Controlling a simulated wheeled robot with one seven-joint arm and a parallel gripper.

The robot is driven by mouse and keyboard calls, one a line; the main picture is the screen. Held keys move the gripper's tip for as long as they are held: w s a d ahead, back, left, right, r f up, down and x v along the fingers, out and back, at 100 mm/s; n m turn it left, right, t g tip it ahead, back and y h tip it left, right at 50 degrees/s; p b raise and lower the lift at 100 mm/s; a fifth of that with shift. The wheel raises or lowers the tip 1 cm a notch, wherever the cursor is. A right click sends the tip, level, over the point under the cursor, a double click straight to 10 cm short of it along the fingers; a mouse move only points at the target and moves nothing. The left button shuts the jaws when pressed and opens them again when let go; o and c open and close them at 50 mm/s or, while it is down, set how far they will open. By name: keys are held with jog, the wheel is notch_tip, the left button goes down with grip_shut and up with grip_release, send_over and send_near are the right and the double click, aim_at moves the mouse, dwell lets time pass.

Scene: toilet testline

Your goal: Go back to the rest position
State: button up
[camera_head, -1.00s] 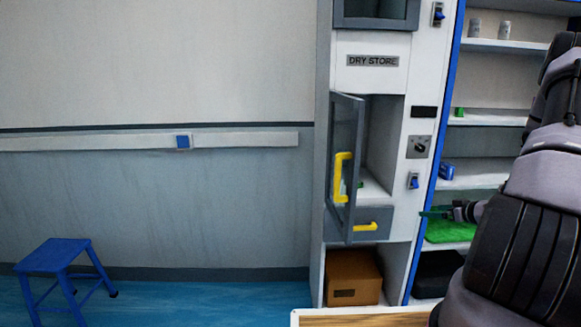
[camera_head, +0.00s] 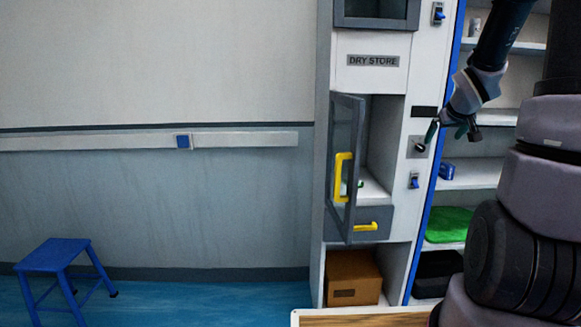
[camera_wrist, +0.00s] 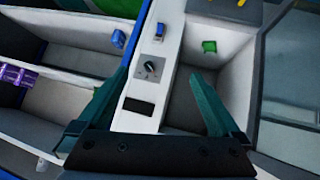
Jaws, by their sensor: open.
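My gripper (camera_head: 453,132) is raised at the right of the head view, in front of the white panel and shelves. Its two dark green fingers are spread and empty. In the wrist view the open fingers (camera_wrist: 158,79) frame the panel with the round knob (camera_wrist: 149,66) and the dark rectangle (camera_wrist: 139,106). I cannot tell how far the fingertips are from the panel. My arm fills the right edge of the head view and hides part of the shelves.
The dry store (camera_head: 371,61) has its glass door (camera_head: 345,125) with a yellow handle standing open. A green block (camera_wrist: 209,46) sits inside. Right shelves hold a blue item (camera_head: 446,171) and a green mat (camera_head: 450,225). A blue stool (camera_head: 55,254) stands left. A wooden surface edge (camera_head: 360,319) is in front.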

jog(key=s+a+r+m+y, duration=0.1)
jog(key=s+a+r, duration=0.2)
jog(key=s+a, duration=0.3)
jog(key=s+a+r+m+g+y, duration=0.1)
jog(key=s+a+r+y, duration=0.1)
jog(key=s+a+r, duration=0.2)
jog(key=s+a+r+m+g+y, duration=0.1)
jog(key=s+a+r, duration=0.3)
jog(key=s+a, duration=0.6)
jog(key=s+m, duration=0.1)
jog(key=s, duration=0.4)
jog(key=shift+s+r+y, duration=0.15)
jog(key=shift+s+y, duration=0.1)
jog(key=shift+y, duration=0.15)
